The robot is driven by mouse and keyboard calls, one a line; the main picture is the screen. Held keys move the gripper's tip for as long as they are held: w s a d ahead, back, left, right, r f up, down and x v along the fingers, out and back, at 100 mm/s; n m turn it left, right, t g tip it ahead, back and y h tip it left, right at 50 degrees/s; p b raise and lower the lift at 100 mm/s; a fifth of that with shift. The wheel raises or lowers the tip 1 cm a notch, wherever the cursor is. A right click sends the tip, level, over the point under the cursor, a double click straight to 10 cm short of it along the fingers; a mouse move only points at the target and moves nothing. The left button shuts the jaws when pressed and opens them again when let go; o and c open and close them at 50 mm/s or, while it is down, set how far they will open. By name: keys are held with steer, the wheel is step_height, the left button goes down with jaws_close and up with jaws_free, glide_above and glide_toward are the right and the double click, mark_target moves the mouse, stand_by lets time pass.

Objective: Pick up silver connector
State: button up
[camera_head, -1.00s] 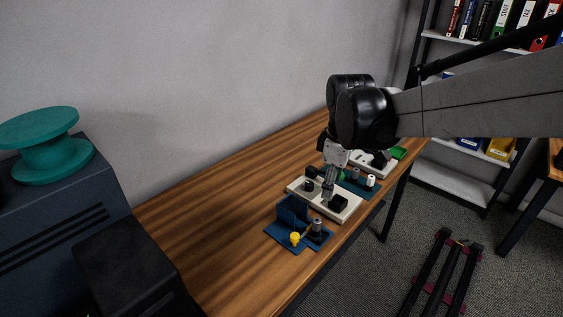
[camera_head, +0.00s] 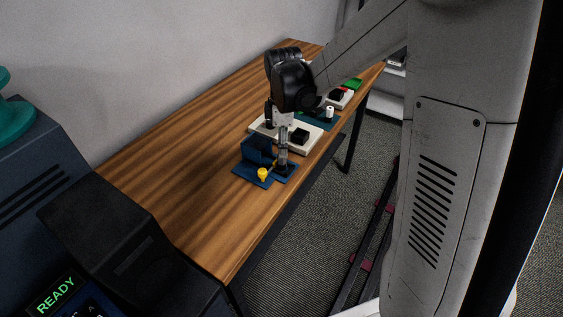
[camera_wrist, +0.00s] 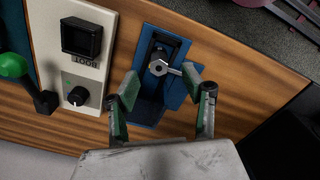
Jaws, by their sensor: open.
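The silver connector (camera_wrist: 158,67) sits on the blue fixture (camera_wrist: 178,47) in the wrist view, with its round grey face towards the camera. My gripper (camera_wrist: 161,78) is open, with its green-padded fingers on either side of the connector; I cannot tell whether the right finger touches it. In the head view my gripper (camera_head: 283,157) points down over the blue fixture (camera_head: 245,172) near the table's front edge, and its fingers largely hide the connector there.
A yellow peg (camera_head: 263,174) stands on the blue fixture close to my gripper. A pale panel (camera_head: 311,138) with a black box and knob lies just behind, and a teal board (camera_head: 318,121) beyond it. The wooden table (camera_head: 175,160) is clear to the left.

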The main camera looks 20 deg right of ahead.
steer(key=shift+w+f, duration=0.15)
steer(key=shift+f, duration=2.75)
jaws_close()
steer(key=shift+r, duration=0.15)
step_height(320, 180, up, 4)
steer(key=shift+f, duration=0.2)
steer(key=s+a+r+p, duration=0.3)
steer(key=s+a+r, duration=0.4)
steer(key=r, duration=0.5)
steer(key=shift+s+a, duration=0.3)
steer(key=shift+a, duration=0.65)
steer(key=shift+r, duration=0.1)
